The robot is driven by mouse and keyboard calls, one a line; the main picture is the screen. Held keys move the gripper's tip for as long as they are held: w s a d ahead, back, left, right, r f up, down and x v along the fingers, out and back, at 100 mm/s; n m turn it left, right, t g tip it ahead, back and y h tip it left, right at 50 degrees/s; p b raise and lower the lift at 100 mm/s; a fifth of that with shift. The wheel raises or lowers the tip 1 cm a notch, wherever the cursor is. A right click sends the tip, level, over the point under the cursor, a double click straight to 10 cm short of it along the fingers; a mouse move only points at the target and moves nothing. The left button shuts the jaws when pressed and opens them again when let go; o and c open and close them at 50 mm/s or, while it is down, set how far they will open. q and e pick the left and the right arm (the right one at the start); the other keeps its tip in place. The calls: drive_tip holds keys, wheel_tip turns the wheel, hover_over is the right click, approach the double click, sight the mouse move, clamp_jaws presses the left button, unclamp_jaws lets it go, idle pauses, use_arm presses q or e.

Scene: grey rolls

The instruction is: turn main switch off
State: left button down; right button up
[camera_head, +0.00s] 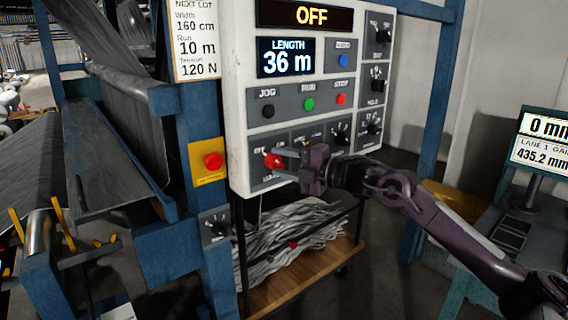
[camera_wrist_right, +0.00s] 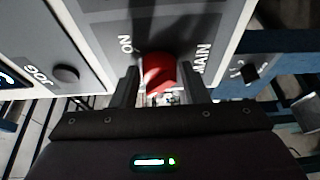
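The red main switch knob (camera_head: 272,160) sits at the lower left of the white control panel (camera_head: 237,100). In the right wrist view the red main switch (camera_wrist_right: 158,72) lies between the fingers, with "ON" to its left and "MAIN" to its right. My right gripper (camera_head: 285,164) reaches the panel from the right; in the wrist view its fingers (camera_wrist_right: 159,85) are close against both sides of the knob. The fingers hide part of its label. The display at the top reads "OFF" (camera_head: 311,15). My left gripper is not in view.
Jog, run and stop buttons (camera_head: 309,104) are above the switch, with black knobs (camera_head: 341,133) to the right. A red button on a yellow plate (camera_head: 213,160) is left of the panel. A cart with grey strips (camera_head: 290,240) stands below. A screen (camera_head: 541,140) is at right.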

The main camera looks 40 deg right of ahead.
drive_tip(key=shift+o, duration=1.4)
drive_tip(key=shift+s+d+f+b, duration=0.3)
drive_tip(key=shift+s+d+b, duration=0.05)
drive_tip(key=shift+s+b, duration=0.3)
drive_tip(key=b+v, duration=0.2)
drive_tip(key=v, duration=0.4)
drive_tip(key=shift+s+r+b, duration=0.2)
drive_tip(key=shift+r+b, duration=0.1)
